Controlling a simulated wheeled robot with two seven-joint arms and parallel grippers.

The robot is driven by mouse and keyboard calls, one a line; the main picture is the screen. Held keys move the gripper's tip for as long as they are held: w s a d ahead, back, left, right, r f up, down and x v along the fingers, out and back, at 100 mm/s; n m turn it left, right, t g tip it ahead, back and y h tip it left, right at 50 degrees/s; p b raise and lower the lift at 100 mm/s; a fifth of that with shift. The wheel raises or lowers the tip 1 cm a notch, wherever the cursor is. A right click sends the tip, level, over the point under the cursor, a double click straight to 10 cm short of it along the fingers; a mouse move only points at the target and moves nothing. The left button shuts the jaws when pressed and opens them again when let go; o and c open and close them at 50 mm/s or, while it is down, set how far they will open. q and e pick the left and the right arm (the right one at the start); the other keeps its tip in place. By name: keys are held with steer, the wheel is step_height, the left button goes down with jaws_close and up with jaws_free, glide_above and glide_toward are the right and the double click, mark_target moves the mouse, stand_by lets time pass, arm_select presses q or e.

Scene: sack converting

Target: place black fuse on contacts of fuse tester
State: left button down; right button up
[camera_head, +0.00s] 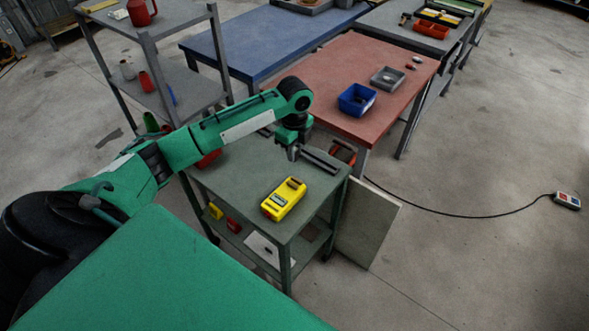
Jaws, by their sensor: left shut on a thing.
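The yellow fuse tester (279,205) lies on the grey-green top of a small cart (230,178). It has a dark panel on its face and a brownish part at its far end, where the contacts are too small to make out. My left gripper (293,154) hangs low over the far part of the cart top, beyond the tester and apart from it. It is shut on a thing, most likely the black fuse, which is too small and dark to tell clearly. My right gripper is not in view.
A dark grey bar-shaped thing (319,160) lies at the cart's far right edge, close to my gripper. A red table (340,75) with a blue bin (357,100) stands behind. A board (366,225) leans on the cart's right side. The cart top left of the tester is clear.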

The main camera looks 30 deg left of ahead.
arm_select(q)
step_height(320, 180, down, 5)
steer(key=shift+f+p, duration=0.1)
steer(key=shift+p, duration=0.3)
step_height(320, 180, down, 4)
steer(key=shift+r+p, duration=0.1)
steer(key=shift+p, duration=0.4)
steer(key=shift+f, duration=0.25)
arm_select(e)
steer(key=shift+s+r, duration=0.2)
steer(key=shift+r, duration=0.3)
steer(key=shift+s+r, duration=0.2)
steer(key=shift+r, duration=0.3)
arm_select(q)
steer(key=shift+f, duration=0.3)
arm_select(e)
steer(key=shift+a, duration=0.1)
arm_select(q)
steer(key=shift+f, duration=0.25)
steer(key=c, duration=1.3)
jaws_free()
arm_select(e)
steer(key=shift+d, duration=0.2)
